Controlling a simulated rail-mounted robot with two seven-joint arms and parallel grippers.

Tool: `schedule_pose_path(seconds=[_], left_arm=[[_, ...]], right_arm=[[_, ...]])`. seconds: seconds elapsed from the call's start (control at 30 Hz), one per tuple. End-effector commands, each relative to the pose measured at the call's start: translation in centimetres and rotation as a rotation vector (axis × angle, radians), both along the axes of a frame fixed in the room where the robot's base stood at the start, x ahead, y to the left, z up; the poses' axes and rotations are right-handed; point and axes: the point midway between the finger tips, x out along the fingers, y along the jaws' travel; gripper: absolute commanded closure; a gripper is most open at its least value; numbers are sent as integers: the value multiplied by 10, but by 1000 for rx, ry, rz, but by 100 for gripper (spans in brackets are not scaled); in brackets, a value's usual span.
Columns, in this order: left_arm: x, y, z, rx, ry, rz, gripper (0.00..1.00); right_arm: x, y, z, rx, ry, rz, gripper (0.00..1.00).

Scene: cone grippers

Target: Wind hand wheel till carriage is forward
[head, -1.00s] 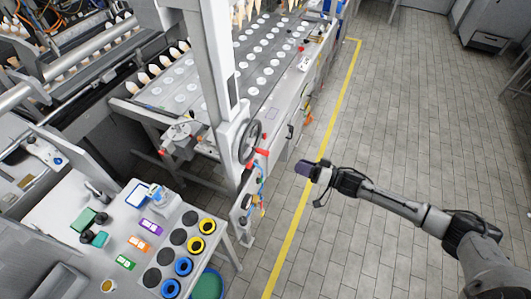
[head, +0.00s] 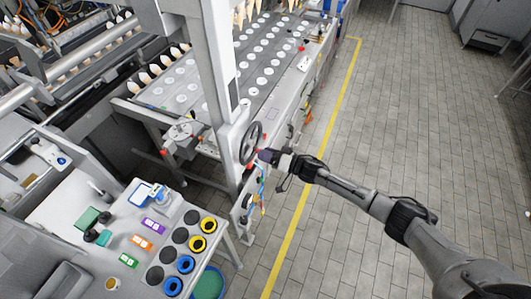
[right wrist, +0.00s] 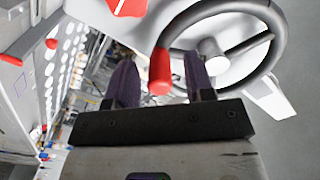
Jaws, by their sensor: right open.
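The hand wheel (head: 251,143) is a dark spoked ring on the side of the machine's upright post in the head view. In the right wrist view the hand wheel (right wrist: 276,50) fills the upper right, with a pale hub and a red handle (right wrist: 160,72) at its lower left. My right gripper (head: 266,155) is at the wheel's lower right edge. In the right wrist view my right gripper (right wrist: 160,80) is open, and the red handle shows between its two purple fingers. Whether they touch it, I cannot tell. The carriage (head: 245,70) appears to be the plate with rows of round holes. My left gripper is out of view.
A side table (head: 222,236) with yellow, blue and dark rings stands at the lower left. A green bin (head: 208,285) is below it. Colored hoses (head: 262,185) hang under the wheel. The tiled floor (head: 420,110) at right is clear.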

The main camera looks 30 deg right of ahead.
Motion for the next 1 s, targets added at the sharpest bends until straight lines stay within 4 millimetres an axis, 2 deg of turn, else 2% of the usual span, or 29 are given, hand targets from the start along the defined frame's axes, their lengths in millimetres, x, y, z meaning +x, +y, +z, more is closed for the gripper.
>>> schedule_pose_path(seconds=[0.4, 0.9, 1.0], left_arm=[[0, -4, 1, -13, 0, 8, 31], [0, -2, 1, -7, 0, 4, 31], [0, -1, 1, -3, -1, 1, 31]], right_arm=[[3, 3, 0, 0, 1, 1, 52], [3, 2, 0, 0, 1, 1, 100], [3, 2, 0, 0, 1, 1, 100]])
